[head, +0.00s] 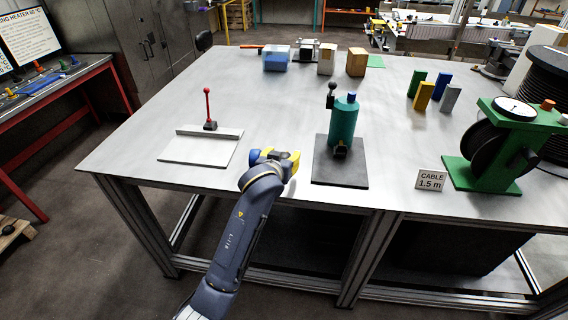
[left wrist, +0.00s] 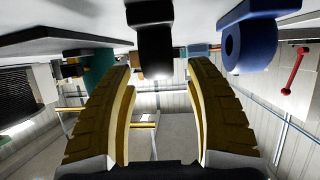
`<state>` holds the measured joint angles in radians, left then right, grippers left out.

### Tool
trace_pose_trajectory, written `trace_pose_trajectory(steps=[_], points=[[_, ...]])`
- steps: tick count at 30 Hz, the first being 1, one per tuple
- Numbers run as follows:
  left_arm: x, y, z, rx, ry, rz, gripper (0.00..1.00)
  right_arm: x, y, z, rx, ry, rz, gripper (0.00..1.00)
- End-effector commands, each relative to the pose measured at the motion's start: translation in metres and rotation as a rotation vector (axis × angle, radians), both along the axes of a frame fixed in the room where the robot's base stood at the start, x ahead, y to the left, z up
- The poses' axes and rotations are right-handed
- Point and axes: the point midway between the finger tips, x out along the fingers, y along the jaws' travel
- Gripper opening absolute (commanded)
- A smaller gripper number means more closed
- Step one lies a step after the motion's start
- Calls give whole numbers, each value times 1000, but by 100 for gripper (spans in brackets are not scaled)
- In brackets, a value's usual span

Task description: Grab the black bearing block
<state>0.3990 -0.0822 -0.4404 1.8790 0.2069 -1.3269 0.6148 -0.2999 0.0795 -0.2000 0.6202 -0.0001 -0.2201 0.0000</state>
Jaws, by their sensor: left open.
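The black bearing block (left wrist: 154,30) shows at the top middle of the left wrist view, which looks upside down. It lines up with the gap between my left gripper's two yellow-padded fingers (left wrist: 158,72). The fingers are apart, with clear space on both sides of the block, and I cannot tell whether its near end is between the tips. A blue bearing block (left wrist: 250,42) is right of it. In the head view my left gripper (head: 285,158) is low over the table's front edge. There the blue block (head: 255,154) peeks out beside it; the black block is hidden.
A teal press (head: 343,122) on a dark base stands right of the gripper. A metal plate (head: 195,151) with a red-knobbed lever (head: 209,108) lies left. A cable sign (head: 430,180) and green reel stand (head: 483,172) are farther right. The table's (head: 270,105) middle is clear.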

Motion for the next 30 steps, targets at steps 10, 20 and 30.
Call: trace_pose_trajectory(steps=[10,20,30], points=[[15,-4,-6,1,0,0,54,0,-1,0,-1,0,0,44],[14,-3,-6,1,0,0,36,0,-1,0,-1,0,0,44],[14,-3,-6,1,0,0,0,0,-1,0,-1,0,0,44]])
